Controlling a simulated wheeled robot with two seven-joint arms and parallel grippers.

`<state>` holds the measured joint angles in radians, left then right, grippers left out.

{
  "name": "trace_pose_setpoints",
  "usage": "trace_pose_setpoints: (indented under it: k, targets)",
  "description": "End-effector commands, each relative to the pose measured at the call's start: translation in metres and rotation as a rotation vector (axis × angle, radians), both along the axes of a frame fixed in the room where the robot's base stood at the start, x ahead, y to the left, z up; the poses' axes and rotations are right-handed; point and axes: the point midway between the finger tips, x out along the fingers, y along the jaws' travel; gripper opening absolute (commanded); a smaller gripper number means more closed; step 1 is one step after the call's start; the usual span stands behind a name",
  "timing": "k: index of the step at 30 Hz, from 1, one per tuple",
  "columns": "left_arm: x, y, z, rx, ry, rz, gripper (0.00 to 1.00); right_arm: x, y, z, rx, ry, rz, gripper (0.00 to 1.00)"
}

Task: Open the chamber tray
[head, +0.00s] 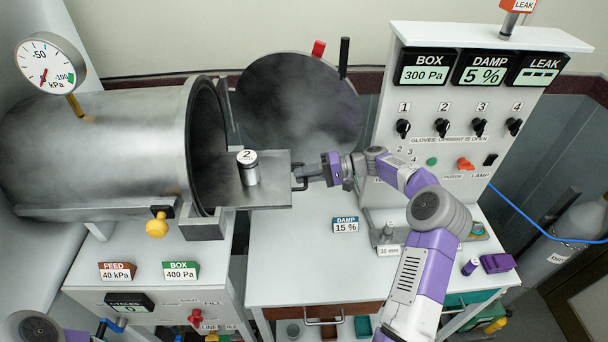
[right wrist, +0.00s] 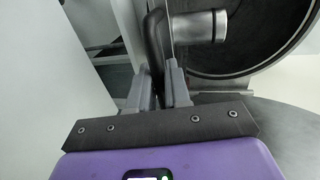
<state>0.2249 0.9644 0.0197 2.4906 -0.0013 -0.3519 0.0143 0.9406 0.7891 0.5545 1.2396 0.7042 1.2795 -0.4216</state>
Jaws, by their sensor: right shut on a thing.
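The chamber tray (head: 270,180) is a flat metal plate that sticks out to the right from the open mouth of the big metal chamber (head: 120,140). A metal can (head: 248,170) labelled 2 stands on it. The tray's dark handle (head: 299,176) is at its right end. My right gripper (head: 306,172) is shut on this handle, with my arm reaching in from the right. In the right wrist view the dark handle (right wrist: 154,40) runs between the fingers, and the can (right wrist: 203,26) shows beyond. The tray's inner end is hidden in the chamber. My left gripper is not visible.
The round chamber door (head: 300,105) stands swung open behind the tray. A control panel (head: 455,125) with knobs and displays rises at the right. A yellow knob (head: 157,226) juts below the chamber.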

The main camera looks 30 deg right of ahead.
Motion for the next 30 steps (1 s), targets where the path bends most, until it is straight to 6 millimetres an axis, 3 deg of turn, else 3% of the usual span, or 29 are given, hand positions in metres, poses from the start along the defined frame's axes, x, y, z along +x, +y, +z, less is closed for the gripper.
trace_pose_setpoints:
  k: [3, 13, 24, 30]
  targets:
    - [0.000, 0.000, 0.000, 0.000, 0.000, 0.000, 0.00, 0.001, 0.000, 0.001, -0.001, -0.001, -0.003, 0.30]
    - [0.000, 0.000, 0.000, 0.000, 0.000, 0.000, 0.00, -0.001, -0.005, 0.001, -0.001, 0.000, -0.004, 0.30]
    - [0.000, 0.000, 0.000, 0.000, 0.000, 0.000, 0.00, -0.026, -0.054, 0.013, -0.002, -0.001, -0.005, 0.30]
    - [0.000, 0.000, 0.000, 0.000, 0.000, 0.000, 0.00, -0.033, -0.066, 0.016, -0.001, -0.001, -0.003, 0.30]
